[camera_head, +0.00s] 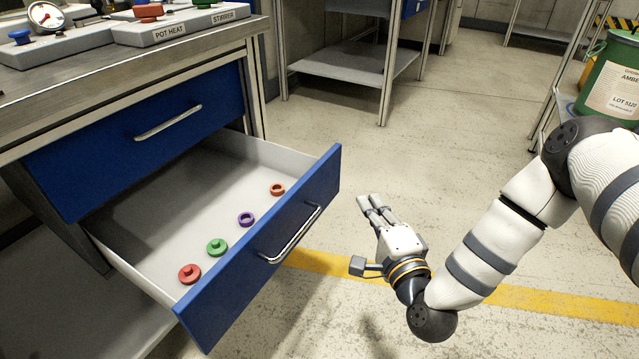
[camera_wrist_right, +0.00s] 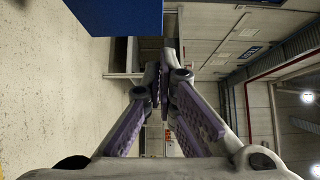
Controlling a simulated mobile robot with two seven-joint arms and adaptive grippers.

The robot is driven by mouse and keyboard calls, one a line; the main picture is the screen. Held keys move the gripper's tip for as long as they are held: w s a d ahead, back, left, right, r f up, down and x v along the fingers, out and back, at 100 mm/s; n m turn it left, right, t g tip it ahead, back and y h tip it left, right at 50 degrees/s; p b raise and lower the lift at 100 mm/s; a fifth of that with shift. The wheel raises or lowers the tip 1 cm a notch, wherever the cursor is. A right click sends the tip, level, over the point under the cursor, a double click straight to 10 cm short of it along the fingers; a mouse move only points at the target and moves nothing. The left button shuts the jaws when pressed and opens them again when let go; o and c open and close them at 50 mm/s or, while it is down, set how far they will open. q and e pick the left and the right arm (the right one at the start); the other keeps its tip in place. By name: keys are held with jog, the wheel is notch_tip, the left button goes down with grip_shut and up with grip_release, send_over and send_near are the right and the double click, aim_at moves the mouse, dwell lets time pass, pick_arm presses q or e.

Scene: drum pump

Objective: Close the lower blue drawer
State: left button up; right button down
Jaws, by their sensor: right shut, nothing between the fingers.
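The lower blue drawer (camera_head: 270,250) is pulled well out of the bench in the head view, with a metal bar handle (camera_head: 291,234) on its front. In the wrist view my right gripper (camera_wrist_right: 159,85) points forward, with a blue panel (camera_wrist_right: 115,12) at the top edge. My left gripper is not in view.
The upper blue drawer (camera_head: 140,135) is shut under the bench top (camera_head: 120,75), which carries control boxes. A green drum (camera_head: 612,85) stands at the right. A grey shelf table (camera_head: 350,62) is at the back. The floor around my right gripper is clear.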

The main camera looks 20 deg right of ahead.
jog(key=b, duration=0.2)
send_near(330, 158)
jog(key=w+d, duration=0.1)
jog(key=d, duration=0.2)
jog(key=w+a, duration=0.1)
jog(key=w, duration=0.1)
jog(key=w+a, duration=0.1)
jog(key=shift+w+a+f, duration=0.15)
jog(key=shift+w+a, duration=0.05)
jog(key=shift+w, duration=0.15)
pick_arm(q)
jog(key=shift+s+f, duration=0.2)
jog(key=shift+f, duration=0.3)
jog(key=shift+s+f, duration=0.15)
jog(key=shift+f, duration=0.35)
